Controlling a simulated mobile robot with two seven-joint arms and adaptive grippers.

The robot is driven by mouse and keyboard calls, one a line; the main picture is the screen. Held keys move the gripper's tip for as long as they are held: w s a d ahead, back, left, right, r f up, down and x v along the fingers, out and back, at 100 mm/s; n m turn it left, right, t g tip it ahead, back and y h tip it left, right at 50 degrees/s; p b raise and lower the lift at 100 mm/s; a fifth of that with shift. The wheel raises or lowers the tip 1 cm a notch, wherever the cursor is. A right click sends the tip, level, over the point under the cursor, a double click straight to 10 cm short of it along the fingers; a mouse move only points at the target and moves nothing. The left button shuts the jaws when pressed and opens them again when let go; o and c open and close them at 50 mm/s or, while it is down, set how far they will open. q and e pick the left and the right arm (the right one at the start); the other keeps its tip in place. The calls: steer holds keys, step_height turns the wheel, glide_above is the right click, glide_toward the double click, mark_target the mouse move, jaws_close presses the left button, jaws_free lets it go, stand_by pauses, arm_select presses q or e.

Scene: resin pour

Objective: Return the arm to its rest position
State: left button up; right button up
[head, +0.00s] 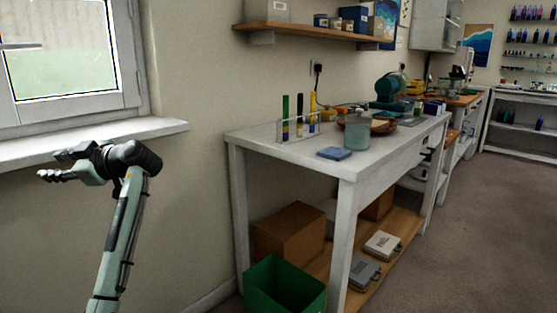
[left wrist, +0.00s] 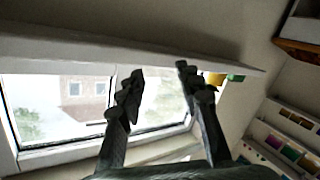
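My left gripper (head: 50,166) is raised at the left of the head view, in front of the wall just below the window sill. Its fingers point left, away from the workbench. In the left wrist view the two dark fingers of the left gripper (left wrist: 160,72) stand apart with nothing between them. My right gripper is in neither view.
A white workbench (head: 270,149) stands right of the arm, holding a rack of tubes, a blue block (head: 335,153) and a glass jar (head: 357,132). A green bin (head: 284,287) sits low at its front. The window sill (head: 90,143) juts out close to the gripper.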

arm_select(q)
steer(key=s+a+f+m+g+y, duration=0.1)
steer(key=s+a+f+m, duration=0.1)
steer(key=a+f, duration=0.35)
steer(key=s+a+f+m+g+y, duration=0.1)
steer(key=s+a+f+m, duration=0.1)
steer(key=f, duration=0.6)
steer(key=w+d+f+m+t+h, duration=0.7)
steer(key=w+d+f+m+h, duration=0.7)
steer(key=d+f+m, duration=0.3)
steer(key=s+d+f+m+g+h, duration=0.1)
steer(key=s+d+f, duration=0.3)
steer(key=s+f, duration=0.55)
steer(key=s+d+f+g+h, duration=0.1)
steer(key=s+d+f, duration=0.3)
steer(key=s+f, duration=0.55)
steer(key=s+d+f+g, duration=0.1)
steer(key=s+d+f, duration=0.1)
steer(key=s, duration=0.5)
steer(key=s+d+f+g, duration=0.1)
steer(key=s+f, duration=0.2)
steer(key=s, duration=0.5)
steer(key=s+d+f+g, duration=0.1)
steer(key=s+d+f, duration=0.1)
steer(key=s, duration=0.6)
steer(key=shift+s+d+f+m+h, duration=0.15)
steer(key=shift+d+f+m+h, duration=0.15)
steer(key=shift+h, duration=0.1)
